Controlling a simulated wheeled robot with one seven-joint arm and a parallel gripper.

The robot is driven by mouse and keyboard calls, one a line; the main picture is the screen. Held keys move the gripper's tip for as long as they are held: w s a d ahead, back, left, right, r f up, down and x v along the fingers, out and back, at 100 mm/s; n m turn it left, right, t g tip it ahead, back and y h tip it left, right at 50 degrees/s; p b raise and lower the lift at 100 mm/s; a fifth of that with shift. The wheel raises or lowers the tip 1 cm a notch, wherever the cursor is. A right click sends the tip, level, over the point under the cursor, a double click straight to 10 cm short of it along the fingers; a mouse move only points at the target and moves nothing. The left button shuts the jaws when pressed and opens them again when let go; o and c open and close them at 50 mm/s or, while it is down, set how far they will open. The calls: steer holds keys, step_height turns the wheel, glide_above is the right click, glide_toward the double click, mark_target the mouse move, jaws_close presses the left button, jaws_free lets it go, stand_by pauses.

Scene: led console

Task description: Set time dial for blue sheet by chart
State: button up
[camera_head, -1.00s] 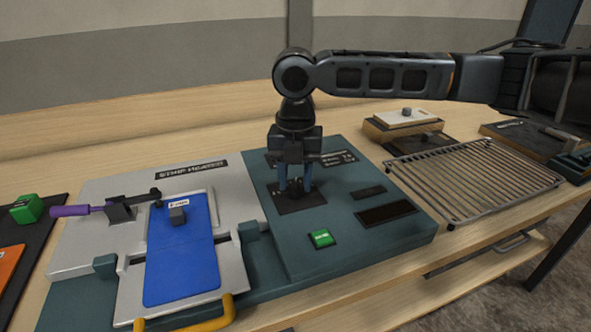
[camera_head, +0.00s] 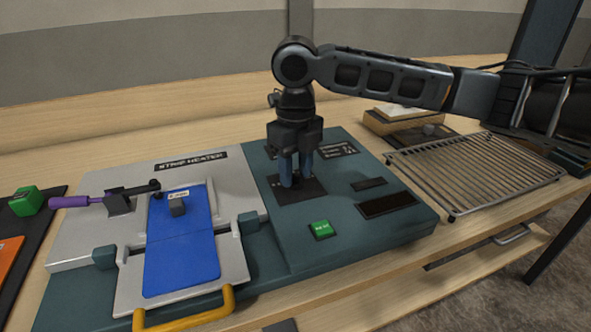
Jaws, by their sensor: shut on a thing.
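The teal console (camera_head: 276,222) stands in the middle of the bench. My gripper (camera_head: 296,183) points down over a black dial plate (camera_head: 312,192) on it. Its blue fingers are shut on the time dial, which they largely hide; I cannot read its setting. The chart (camera_head: 338,150), a small black label with pale marks, is behind and right of the gripper, too small to read.
A green button (camera_head: 320,230) and two dark panels, one a display-like strip (camera_head: 388,205), are on the console. A purple-handled lever (camera_head: 70,202) and yellow handle (camera_head: 190,318) belong to the heater. A wire rack (camera_head: 475,175) is at the right. A green block (camera_head: 26,201) and orange sheet (camera_head: 8,258) are far left.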

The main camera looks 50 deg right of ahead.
mark_target(296, 174)
steer(key=shift+n, duration=0.4)
steer(key=o, duration=1.1)
steer(key=shift+c, duration=0.2)
steer(key=shift+r, duration=3.9)
